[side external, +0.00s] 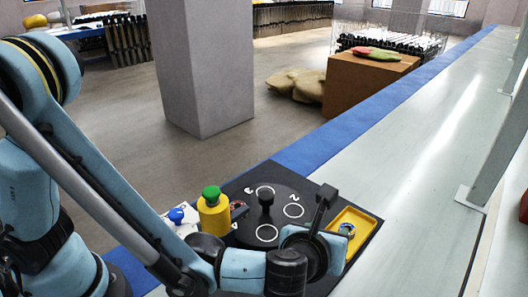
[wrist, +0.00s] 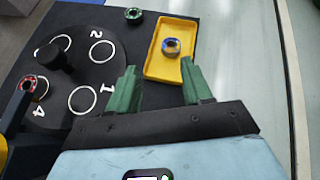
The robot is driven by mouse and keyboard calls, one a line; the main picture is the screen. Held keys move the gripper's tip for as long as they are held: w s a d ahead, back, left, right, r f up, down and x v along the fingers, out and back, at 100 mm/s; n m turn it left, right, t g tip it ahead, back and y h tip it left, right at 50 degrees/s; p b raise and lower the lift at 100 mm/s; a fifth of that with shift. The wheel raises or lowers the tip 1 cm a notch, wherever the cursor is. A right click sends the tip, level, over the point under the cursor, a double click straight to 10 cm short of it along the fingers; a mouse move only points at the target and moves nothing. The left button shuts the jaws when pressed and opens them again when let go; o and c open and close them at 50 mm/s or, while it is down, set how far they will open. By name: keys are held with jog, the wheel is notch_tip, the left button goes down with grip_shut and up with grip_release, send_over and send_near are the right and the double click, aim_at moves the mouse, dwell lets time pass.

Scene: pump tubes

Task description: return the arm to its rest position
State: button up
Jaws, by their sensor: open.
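My gripper (wrist: 158,65) shows in the wrist view with its two green fingers apart and nothing between them. It points toward a yellow tray (wrist: 155,68) that holds a small blue ring-shaped part (wrist: 172,46). The fingers appear in front of the tray's near end; I cannot tell their height above it. In the side external view my arm reaches in low from the left, and the fingertips are hidden or too small to make out.
A black round plate (wrist: 105,64) with numbered circles and a central knob lies left of the tray. A green ring (wrist: 133,15) and a red ring (wrist: 30,84) are nearby. A green-capped yellow cylinder (side external: 213,218) and blue knob (side external: 176,214) stand beside my arm. Bench (side external: 420,130) beyond is clear.

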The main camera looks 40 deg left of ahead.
jog(key=a+r+n+g, duration=0.1)
jog(key=a+n, duration=0.4)
jog(key=a+r+n+g, duration=0.1)
jog(key=a+r+n, duration=0.1)
jog(key=a+n, duration=0.3)
jog(key=a+r+n+g, duration=0.1)
jog(key=a+r+n, duration=0.1)
jog(key=a+n, duration=0.3)
jog(key=shift+w+a+r+h, duration=0.15)
jog(key=shift+a+r+h, duration=0.15)
jog(key=shift+a, duration=0.1)
jog(key=s+a+n+g+h, duration=0.1)
jog(key=s+a+n, duration=0.7)
jog(key=n, duration=0.8)
jog(key=shift+r+h, duration=0.3)
jog(key=shift+h, duration=0.2)
